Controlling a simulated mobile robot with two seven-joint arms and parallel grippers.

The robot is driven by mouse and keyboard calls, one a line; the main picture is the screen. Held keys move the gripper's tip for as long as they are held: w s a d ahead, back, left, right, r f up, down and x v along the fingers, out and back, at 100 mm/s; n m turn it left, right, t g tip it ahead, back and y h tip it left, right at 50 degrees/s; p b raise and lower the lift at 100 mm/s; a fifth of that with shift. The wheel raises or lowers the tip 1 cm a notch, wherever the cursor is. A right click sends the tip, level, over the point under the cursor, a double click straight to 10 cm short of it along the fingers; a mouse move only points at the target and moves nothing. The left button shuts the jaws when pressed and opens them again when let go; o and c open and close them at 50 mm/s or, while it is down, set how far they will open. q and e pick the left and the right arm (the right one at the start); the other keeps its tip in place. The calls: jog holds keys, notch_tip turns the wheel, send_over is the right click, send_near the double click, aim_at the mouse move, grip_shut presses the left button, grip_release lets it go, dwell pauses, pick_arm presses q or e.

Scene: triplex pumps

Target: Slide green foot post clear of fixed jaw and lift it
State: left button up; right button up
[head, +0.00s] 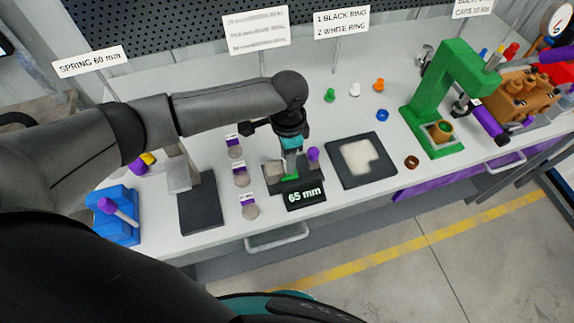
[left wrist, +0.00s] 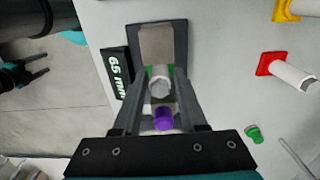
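The green foot post (left wrist: 160,82) stands upright at the measuring fixture, its pale top facing the left wrist camera and green showing at its foot. My left gripper (head: 290,155) points down over it, and its fingers (left wrist: 161,76) appear closed on the post's sides. The grey fixture (head: 272,172) has a purple knob (head: 313,154) close beside the post; the knob also shows in the left wrist view (left wrist: 163,119). The fingers hide where post and jaw meet. My right gripper (left wrist: 35,70) appears at the left of the left wrist view, empty with fingers apart.
A "65 mm" sign (head: 305,195) stands in front of the fixture. A dark tray (head: 375,178) lies to the right, and three small labelled discs lie to the left. A green press frame (head: 425,110) stands farther right. Small coloured parts lie behind the tray.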

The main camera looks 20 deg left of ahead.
aim_at(296, 168)
pick_arm(q)
grip_shut()
jog(key=shift+d, duration=0.1)
jog(key=shift+w+d, duration=0.5)
jog(key=shift+d, duration=0.1)
jog(key=shift+d, duration=0.15)
dwell(0.4)
notch_tip(296, 168, up, 7)
jog(key=p, duration=0.8)
dwell(0.7)
